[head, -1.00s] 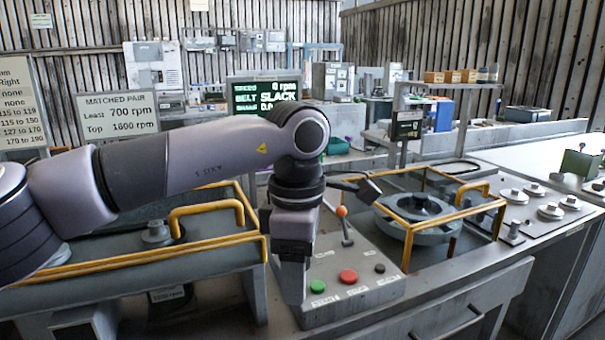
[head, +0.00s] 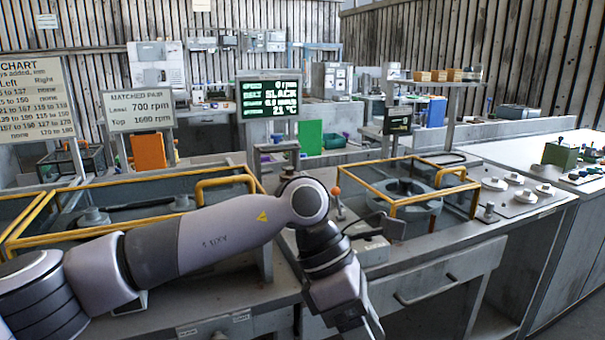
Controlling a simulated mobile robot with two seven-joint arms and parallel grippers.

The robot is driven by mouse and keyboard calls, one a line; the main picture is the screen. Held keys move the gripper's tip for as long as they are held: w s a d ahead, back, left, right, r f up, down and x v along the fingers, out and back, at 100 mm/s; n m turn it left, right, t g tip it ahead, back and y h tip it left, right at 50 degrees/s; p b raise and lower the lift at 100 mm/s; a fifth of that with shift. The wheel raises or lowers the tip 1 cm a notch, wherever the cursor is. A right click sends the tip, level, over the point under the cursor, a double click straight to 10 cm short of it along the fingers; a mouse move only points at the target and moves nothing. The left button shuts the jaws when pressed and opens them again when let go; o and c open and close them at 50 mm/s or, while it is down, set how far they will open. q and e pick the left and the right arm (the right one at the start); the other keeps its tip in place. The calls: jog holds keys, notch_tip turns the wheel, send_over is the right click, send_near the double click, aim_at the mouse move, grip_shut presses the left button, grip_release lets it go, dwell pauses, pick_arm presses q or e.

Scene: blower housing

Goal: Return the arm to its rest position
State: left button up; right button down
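My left arm (head: 220,235) comes in from the left and reaches across the front of the bench. Its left gripper (head: 362,330) points down and to the right at the bottom edge, in front of the bench's drawer front. The fingertips are seen edge-on and cut by the frame edge, so I cannot tell whether they are open. I see nothing held in it. The arm hides most of the control panel (head: 370,252), including its buttons; the orange-knobbed lever (head: 337,193) shows above the elbow. My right gripper is not in view.
Yellow guard frames stand around the left well (head: 200,184) and the right round housing (head: 415,215). The screen (head: 268,97) reads 0 rpm and belt SLACK. Round grey parts (head: 515,180) lie on the right bench. Space in front of the drawer (head: 440,280) looks clear.

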pick_arm(q)
jog(key=s+d+r+n+g+h+p, duration=0.1)
jog(key=s+d+r+n+g+h, duration=0.1)
jog(key=d+r+n+h, duration=0.3)
jog(key=s+d+n+g+h, duration=0.1)
jog(key=s+n+h, duration=0.2)
jog(key=h, duration=0.5)
jog(key=w+a+f+n+t+p, duration=0.1)
jog(key=w+a+f+n+t, duration=0.3)
jog(key=n+t, duration=0.75)
jog(key=w+a+f+n+t, duration=0.1)
jog(key=w+a+n+t, duration=0.45)
jog(key=n+t, duration=0.6)
jog(key=a+f+n+t+y, duration=0.2)
jog(key=a+f+n+y, duration=0.7)
jog(key=n, duration=0.3)
jog(key=s+a+f+n+g+y, duration=0.3)
jog(key=s+a+f+n, duration=0.2)
jog(key=f, duration=0.5)
jog(key=s+a+f+n+g+y+p, duration=0.1)
jog(key=s+a+f+n+g+y, duration=0.3)
jog(key=s+a+f, duration=0.6)
jog(key=shift+s+a+n+p, duration=0.25)
jog(key=shift+a+n+p, duration=0.05)
jog(key=shift+a+n, duration=0.2)
